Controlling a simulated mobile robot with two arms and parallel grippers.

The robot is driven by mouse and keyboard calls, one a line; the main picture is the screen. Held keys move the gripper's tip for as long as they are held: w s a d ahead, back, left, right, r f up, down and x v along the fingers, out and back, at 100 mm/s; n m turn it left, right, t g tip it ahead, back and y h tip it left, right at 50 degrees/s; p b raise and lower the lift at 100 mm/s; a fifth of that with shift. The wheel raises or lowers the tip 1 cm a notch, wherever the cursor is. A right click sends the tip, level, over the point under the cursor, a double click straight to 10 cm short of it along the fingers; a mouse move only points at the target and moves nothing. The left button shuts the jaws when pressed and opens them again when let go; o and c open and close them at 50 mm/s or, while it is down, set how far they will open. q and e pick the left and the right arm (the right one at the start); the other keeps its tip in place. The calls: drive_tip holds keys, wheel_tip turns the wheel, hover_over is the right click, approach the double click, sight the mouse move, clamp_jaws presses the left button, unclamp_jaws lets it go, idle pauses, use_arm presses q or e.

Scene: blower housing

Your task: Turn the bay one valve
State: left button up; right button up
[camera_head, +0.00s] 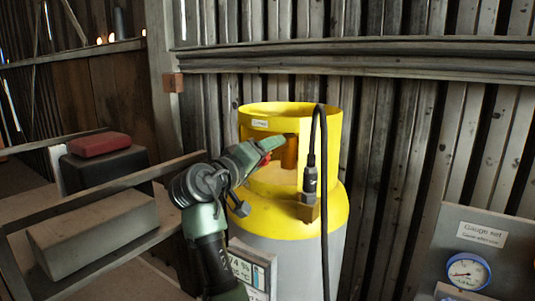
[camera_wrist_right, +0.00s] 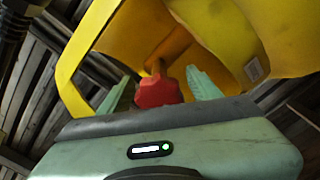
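A yellow and grey gas cylinder (camera_head: 325,215) stands upright in the middle of the head view, with an open yellow collar around its top. The red valve knob (camera_wrist_right: 157,90) sits inside the collar on a brass-coloured stem. Only a bit of red (camera_head: 265,158) shows in the head view, behind my fingers. My right gripper (camera_head: 272,146) reaches into the collar opening. In the right wrist view its two pale green fingers (camera_wrist_right: 160,88) stand apart on either side of the red knob, with gaps visible. I cannot tell how deep the knob sits between them. My left gripper is not in view.
A gauge panel (camera_head: 480,245) stands at the right. A wooden shelf (camera_head: 95,240) with a grey block and a red-topped case (camera_head: 100,144) is at the left. A plank wall closes the back.

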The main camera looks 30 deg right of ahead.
drive_tip(key=b+v, duration=0.3)
drive_tip(key=v, duration=0.4)
drive_tip(key=shift+a, duration=0.4)
drive_tip(key=shift+s, duration=0.1)
